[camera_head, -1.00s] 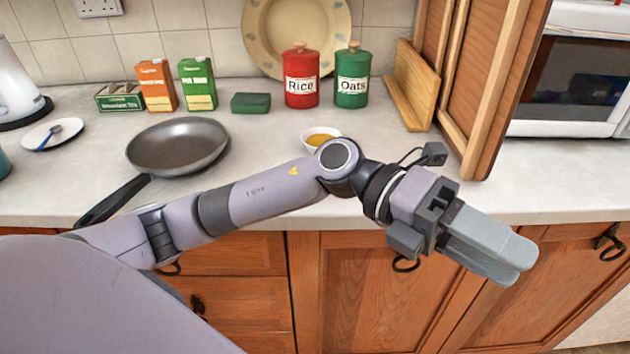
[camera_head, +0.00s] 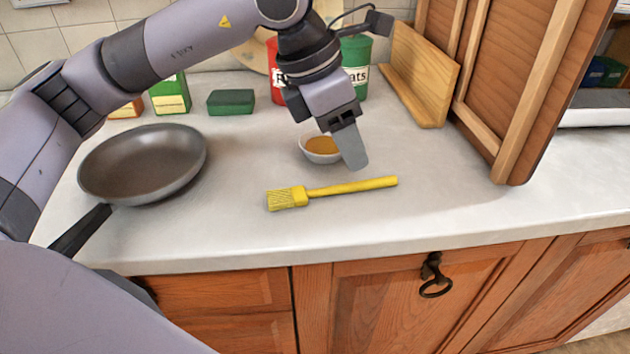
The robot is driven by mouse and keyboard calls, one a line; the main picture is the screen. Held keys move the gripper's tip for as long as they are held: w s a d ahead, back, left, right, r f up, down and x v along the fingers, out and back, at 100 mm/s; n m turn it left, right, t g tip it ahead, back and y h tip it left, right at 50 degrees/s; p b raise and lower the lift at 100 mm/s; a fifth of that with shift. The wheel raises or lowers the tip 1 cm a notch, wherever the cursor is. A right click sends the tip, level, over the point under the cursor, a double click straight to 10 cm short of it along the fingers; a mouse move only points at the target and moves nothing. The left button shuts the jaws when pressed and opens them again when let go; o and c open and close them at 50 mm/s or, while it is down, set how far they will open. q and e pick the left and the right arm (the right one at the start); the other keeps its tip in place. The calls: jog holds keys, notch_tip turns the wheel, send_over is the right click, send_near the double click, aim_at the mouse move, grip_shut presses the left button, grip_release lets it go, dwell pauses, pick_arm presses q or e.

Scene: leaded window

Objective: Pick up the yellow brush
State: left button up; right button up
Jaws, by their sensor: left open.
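The yellow brush (camera_head: 331,192) lies flat on the pale countertop, near its front edge. Its bristle end points left and its handle points right. My left gripper (camera_head: 353,158) is above and behind the handle, pointing down, apart from the brush as far as I can tell. It is open and holds nothing that shows; one finger hides the other from this angle. My right gripper is not in view.
A small white bowl (camera_head: 310,156) with amber contents sits right behind the gripper. A dark frying pan (camera_head: 142,165) stands left. A green box (camera_head: 231,103), red canister (camera_head: 275,75) and green canister (camera_head: 357,55) stand behind. A wooden board (camera_head: 418,75) leans at the right. Counter right of the brush is clear.

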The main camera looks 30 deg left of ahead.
aim_at(361, 182)
pick_arm(q)
jog(key=shift+w+a+f, duration=0.1)
jog(key=shift+w+f, duration=0.05)
jog(key=shift+f, duration=0.05)
jog(key=x, duration=0.6)
jog(key=shift+a+f, duration=0.1)
jog(key=shift+f, duration=0.3)
grip_shut()
